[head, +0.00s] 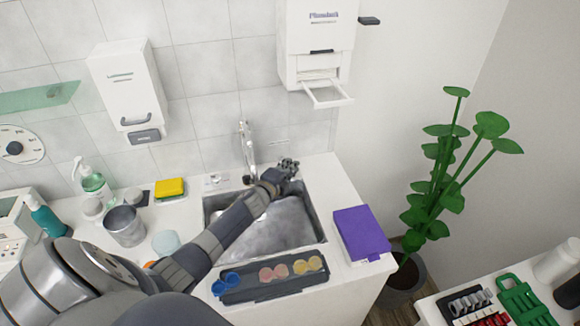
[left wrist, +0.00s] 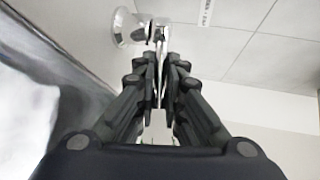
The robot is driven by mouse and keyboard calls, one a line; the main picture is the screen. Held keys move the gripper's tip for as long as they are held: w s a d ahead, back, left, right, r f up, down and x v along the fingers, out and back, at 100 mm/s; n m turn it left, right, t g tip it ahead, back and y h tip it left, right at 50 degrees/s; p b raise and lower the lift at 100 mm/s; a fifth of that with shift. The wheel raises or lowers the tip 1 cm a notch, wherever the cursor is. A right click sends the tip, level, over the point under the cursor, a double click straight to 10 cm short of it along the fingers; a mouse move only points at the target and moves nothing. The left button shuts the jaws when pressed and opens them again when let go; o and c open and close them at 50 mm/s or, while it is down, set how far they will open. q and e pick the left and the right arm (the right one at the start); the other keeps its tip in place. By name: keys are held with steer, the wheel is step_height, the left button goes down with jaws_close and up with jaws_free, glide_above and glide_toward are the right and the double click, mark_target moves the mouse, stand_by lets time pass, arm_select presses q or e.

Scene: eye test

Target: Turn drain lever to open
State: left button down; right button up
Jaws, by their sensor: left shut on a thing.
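The metal sink (head: 290,238) is set in the white counter, with a chrome faucet (head: 248,150) at its back edge. My left arm reaches across the sink from the left. My left gripper (head: 288,163) is at the sink's back right corner. In the left wrist view, my left gripper (left wrist: 163,70) is shut on a thin chrome drain lever (left wrist: 159,42), which stands between the fingertips. A round chrome fitting (left wrist: 128,27) is beside it. In the head view the lever is hidden by the gripper. My right gripper is not in view.
A purple box (head: 360,232) stands right of the sink and a dark tray (head: 240,296) with coloured round items lies in front. A metal cup (head: 124,226) and yellow sponge (head: 170,187) are on the left. A towel dispenser (head: 318,45) hangs above.

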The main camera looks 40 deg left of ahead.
arm_select(q)
steer(key=c, duration=1.7)
jaws_free()
